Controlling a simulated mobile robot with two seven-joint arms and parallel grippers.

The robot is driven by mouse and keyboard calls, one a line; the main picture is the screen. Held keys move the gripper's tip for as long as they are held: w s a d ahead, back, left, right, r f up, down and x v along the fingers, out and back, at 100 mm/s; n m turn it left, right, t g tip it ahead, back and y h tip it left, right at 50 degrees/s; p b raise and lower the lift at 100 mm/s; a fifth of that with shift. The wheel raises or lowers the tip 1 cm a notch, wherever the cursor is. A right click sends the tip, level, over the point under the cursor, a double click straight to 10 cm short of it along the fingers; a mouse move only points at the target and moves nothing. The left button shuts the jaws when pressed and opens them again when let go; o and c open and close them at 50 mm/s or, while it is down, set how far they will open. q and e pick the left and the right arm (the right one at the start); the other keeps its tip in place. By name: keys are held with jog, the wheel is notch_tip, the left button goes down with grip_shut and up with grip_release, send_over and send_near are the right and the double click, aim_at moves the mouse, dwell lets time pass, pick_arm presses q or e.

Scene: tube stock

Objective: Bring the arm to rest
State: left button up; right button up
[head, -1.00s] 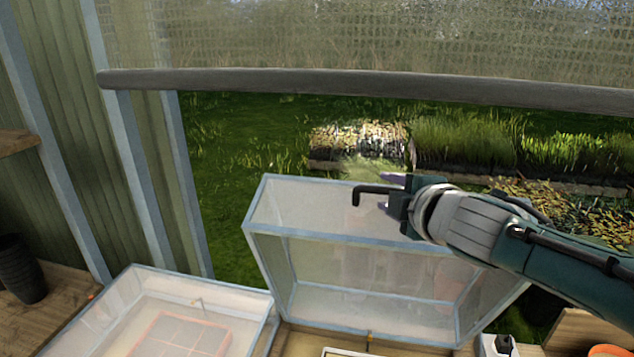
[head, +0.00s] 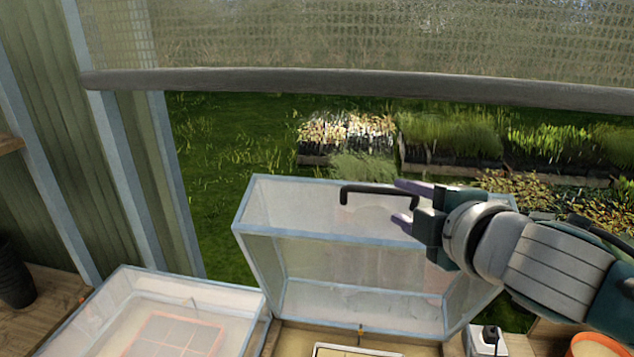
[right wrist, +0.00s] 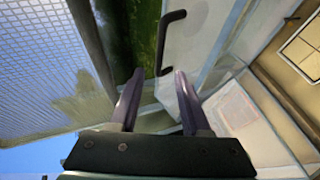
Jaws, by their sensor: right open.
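My right gripper (head: 408,204) is open and empty. Its arm comes in from the right of the head view, and its fingers point left. It is beside the black handle (head: 380,190) on the raised clear lid (head: 290,215) of a propagator box. In the right wrist view the two purple fingers (right wrist: 154,95) are apart with nothing between them, and the handle (right wrist: 168,42) lies beyond their tips, apart from them. The lid stands open and tilted up. My left gripper is not in view.
A second clear box (head: 130,285), its lid down, stands at lower left. A tray (head: 345,350) shows at the bottom. A dark pot (head: 14,275) is on the left bench. An orange-rimmed pot (head: 598,345) and a small white device (head: 486,340) are at lower right. A dark bar (head: 350,85) crosses above.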

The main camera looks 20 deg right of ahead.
dwell(0.3)
jog(key=s+a+m+g+p, duration=0.1)
jog(key=s+a+m+g, duration=0.1)
jog(key=s, duration=0.6)
jog(key=s+a+m+g+y+p, duration=0.1)
jog(key=s+a+m+g+p, duration=0.1)
jog(key=s+m+g, duration=0.3)
jog(key=s+a+m+g+y+p, duration=0.1)
jog(key=s+a+m+g, duration=0.2)
jog(key=s, duration=1)
jog(key=a+m, duration=0.1)
jog(key=m, duration=0.1)
jog(key=shift+a+m, duration=0.25)
jog(key=shift+m, duration=0.15)
jog(key=shift+s, duration=0.1)
